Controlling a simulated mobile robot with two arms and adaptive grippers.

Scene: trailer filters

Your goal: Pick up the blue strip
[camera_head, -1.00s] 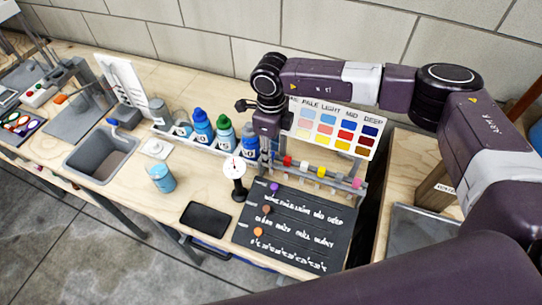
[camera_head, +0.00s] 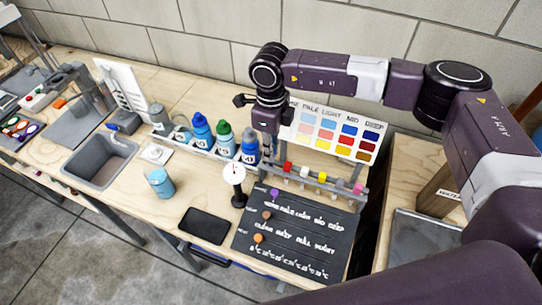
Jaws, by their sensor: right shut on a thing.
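My right gripper (camera_head: 268,142) points down over the left end of the strip rack (camera_head: 310,183), in front of the color card. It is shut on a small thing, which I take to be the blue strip. The strip is mostly hidden by the fingers and too small to make out clearly. Red (camera_head: 288,167), white (camera_head: 304,171), yellow (camera_head: 322,177) and pink (camera_head: 358,188) pieces stand in a row along the rack, to the right of the gripper. My left gripper does not show.
Capped bottles (camera_head: 224,140) stand close to the left of the gripper. A round dial (camera_head: 234,173) on a black stand is in front. The color card (camera_head: 334,128) rises behind the rack. A black board (camera_head: 295,235) lies in front. Bare wood surrounds the blue cup (camera_head: 160,183).

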